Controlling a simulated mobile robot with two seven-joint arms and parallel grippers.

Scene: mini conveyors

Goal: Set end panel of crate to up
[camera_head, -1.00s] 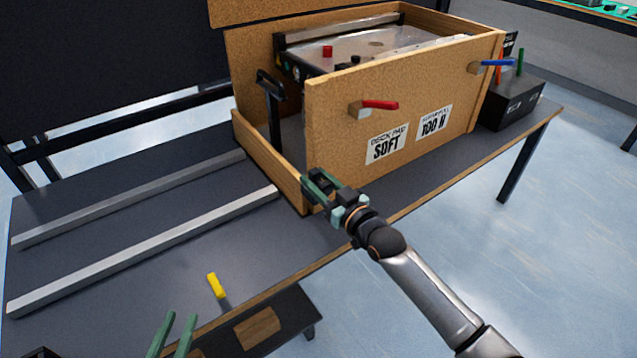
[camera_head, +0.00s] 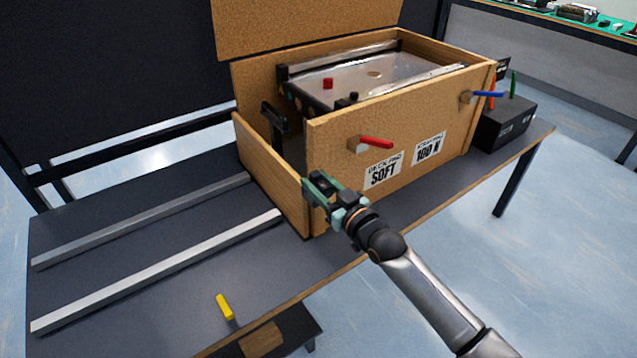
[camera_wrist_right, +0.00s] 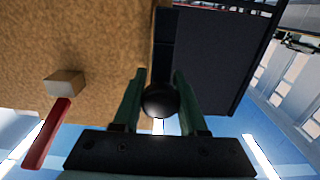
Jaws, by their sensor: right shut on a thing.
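The plywood crate (camera_head: 340,135) stands on the dark table. Its end panel (camera_head: 272,178) is at the left end, tilted, with its top edge well below the crate's side wall. A red lever (camera_head: 376,142) sits on the crate's long side; it also shows in the right wrist view (camera_wrist_right: 45,135). My right gripper (camera_head: 318,190) is at the near corner of the end panel. In the right wrist view its green fingers are shut on a dark round knob (camera_wrist_right: 160,101). How the knob joins the panel is hidden. My left gripper is out of view.
Two metal rails (camera_head: 160,270) lie on the table left of the crate. A yellow piece (camera_head: 225,307) lies near the front edge. A blue lever (camera_head: 488,94) is on the crate's far right, beside a black box (camera_head: 503,122). A machine (camera_head: 360,78) sits inside the crate.

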